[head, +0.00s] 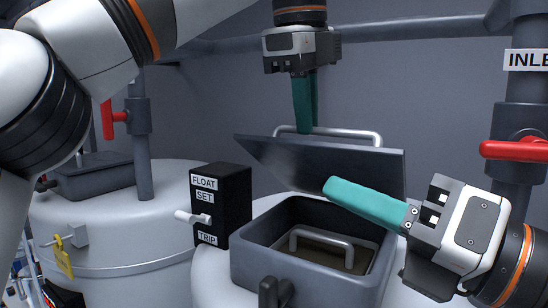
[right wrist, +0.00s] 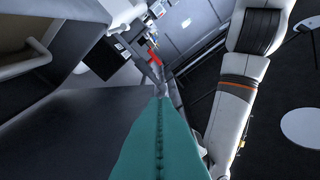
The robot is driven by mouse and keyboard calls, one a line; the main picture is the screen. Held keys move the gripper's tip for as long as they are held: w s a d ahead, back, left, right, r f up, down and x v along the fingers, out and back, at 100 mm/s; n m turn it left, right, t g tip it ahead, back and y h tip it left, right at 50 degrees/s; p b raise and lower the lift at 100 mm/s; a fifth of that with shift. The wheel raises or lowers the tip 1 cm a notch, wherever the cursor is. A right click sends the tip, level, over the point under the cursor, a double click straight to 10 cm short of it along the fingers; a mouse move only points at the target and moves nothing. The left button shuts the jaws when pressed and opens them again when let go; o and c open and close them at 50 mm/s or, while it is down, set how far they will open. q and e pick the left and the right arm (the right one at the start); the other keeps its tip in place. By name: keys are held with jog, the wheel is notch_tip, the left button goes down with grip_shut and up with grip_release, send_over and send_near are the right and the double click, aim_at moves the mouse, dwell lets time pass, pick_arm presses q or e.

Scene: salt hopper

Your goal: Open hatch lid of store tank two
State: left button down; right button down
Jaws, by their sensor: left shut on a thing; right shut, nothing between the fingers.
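The grey hatch lid (head: 335,160) stands raised and tilted at the back of the square hatch collar (head: 305,278) on the nearer white tank. My left gripper (head: 304,128) points down behind the lid's upper edge and is shut on the lid's bar handle (head: 362,133); the grip itself is partly hidden. My right gripper (head: 330,186) is shut and empty, its teal fingers crossing in front of the lid above the opening. These fingers (right wrist: 160,140) also fill the lower middle of the right wrist view. No tank number is readable.
A metal bar handle (head: 322,240) shows inside the opening. A dark latch (head: 275,292) stands at the collar's front. A black FLOAT SET/TRIP box (head: 221,205) with a white lever stands left. A red valve handle (head: 515,150) is at right. Another white tank (head: 110,225) stands farther left.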

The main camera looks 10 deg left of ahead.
aim_at(277, 148)
jog(key=x, duration=1)
jog(key=shift+w+n, duration=0.15)
jog(key=shift+n, duration=0.25)
jog(key=shift+r, duration=0.15)
jog(key=shift+w+d+r+m, duration=0.15)
jog(key=shift+w+r+m, duration=0.15)
jog(key=shift+r+m, duration=0.2)
